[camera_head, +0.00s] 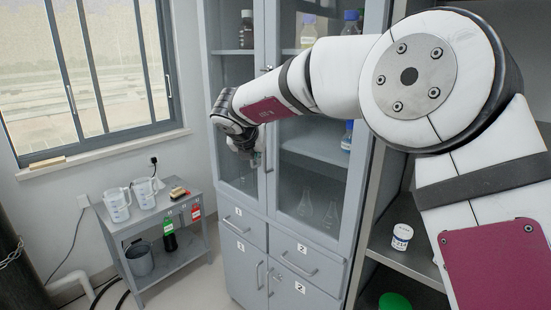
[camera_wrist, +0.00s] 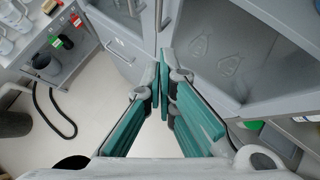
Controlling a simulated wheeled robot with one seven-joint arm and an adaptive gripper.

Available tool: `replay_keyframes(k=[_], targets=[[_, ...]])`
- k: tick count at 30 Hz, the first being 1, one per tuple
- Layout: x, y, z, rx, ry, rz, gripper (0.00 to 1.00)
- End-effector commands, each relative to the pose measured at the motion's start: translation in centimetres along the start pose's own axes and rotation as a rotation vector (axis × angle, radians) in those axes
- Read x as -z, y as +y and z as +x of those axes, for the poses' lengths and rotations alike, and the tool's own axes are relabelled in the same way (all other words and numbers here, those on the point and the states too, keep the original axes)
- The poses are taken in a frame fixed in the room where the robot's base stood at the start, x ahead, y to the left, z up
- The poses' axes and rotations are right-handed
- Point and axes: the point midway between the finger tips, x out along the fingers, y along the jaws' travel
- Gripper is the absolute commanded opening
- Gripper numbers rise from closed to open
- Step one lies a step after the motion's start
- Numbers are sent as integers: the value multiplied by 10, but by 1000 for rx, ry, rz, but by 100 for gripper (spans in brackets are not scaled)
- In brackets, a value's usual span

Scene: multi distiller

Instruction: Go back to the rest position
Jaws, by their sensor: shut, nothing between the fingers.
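My gripper (camera_wrist: 163,84) is shut and empty in the wrist view, its two teal-lined fingers meeting at the tips. In the head view my gripper (camera_head: 246,160) hangs in front of the glass doors of the tall grey cabinet (camera_head: 243,201). My white arm reaches across from the right to hold it there. In the wrist view the cabinet (camera_wrist: 128,45) lies beyond the fingertips. I cannot tell whether the fingertips touch it.
A small grey table (camera_head: 147,224) with measuring jugs (camera_head: 118,204) stands left under the window (camera_head: 90,70). Cabinet shelves hold bottles and flasks (camera_head: 305,203). An open shelf at right holds a white jar (camera_head: 401,237). Clear floor (camera_head: 190,287) lies between table and cabinet.

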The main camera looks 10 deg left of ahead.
Motion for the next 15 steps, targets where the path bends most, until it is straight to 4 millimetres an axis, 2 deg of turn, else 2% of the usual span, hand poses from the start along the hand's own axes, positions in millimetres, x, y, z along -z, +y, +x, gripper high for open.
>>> replay_keyframes(k=[1,5,6,8,11,15], targets=[[-17,-9,-12,-7,-56,-56,0],[-66,-32,-53,-29,-253,-327,0],[-79,-39,-70,-32,-317,-433,0],[-92,-49,-95,-34,-401,-598,0],[-101,-64,-134,-25,-513,-881,0],[-85,-86,-182,-8,-605,-1290,0]])
